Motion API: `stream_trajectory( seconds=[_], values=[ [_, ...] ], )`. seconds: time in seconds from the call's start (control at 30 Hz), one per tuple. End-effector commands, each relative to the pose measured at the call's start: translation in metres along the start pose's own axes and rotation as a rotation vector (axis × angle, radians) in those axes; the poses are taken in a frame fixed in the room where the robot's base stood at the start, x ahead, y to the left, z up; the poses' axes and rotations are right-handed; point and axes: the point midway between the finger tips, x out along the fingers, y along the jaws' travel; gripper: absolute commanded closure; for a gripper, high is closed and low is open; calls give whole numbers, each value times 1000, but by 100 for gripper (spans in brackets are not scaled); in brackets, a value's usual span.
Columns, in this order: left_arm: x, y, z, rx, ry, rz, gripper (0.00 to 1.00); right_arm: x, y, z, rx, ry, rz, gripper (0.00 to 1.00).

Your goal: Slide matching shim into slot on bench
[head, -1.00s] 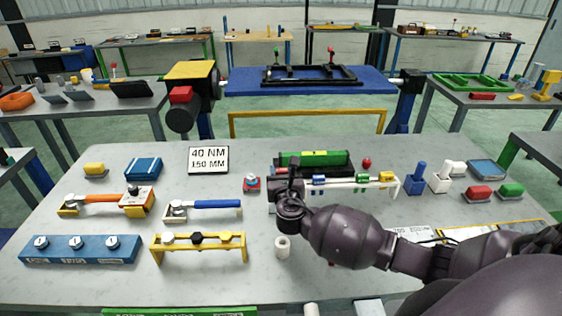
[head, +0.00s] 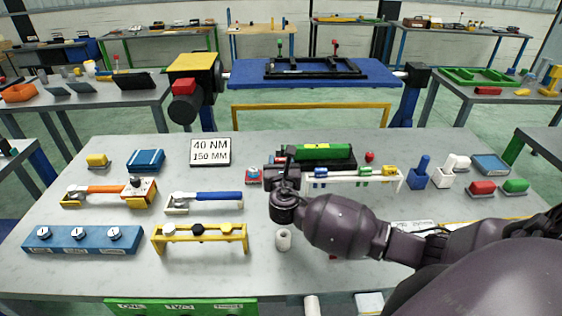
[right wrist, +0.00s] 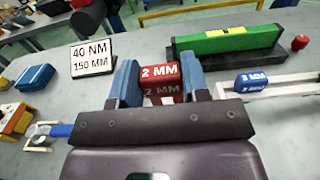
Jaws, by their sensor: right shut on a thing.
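My right gripper (right wrist: 161,78) shows its two blue fingers shut on a red shim (right wrist: 162,84) marked "2 MM". In the head view this gripper (head: 283,172) is above the bench, beside the left end of a pale rail (head: 345,178); its fingertips and the shim are hard to make out there. The rail carries blue, green and yellow tagged pieces; its blue piece (right wrist: 251,80) shows a marking in the right wrist view. A long green block (head: 325,151) in a black base lies behind the rail. I cannot make out the slot. My left gripper is not in view.
A "40 NM 150 MM" sign (head: 210,151) stands at the back left. A small red and blue item (head: 253,175) lies left of my gripper. A white cylinder (head: 283,240) stands in front. Blue-handled (head: 218,196) and orange-handled tools lie left. The front middle is mostly clear.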

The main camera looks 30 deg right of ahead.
Motion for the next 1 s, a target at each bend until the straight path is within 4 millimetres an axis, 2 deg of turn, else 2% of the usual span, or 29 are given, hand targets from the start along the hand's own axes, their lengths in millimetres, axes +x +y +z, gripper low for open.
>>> stream_trajectory(
  seconds=[0.53, 1.0],
  values=[
    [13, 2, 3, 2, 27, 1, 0, 0, 0, -43, 0, 1, 0, 82],
    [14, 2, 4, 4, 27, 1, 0, 0, 0, -48, 1, 1, 1, 82]
  ],
)
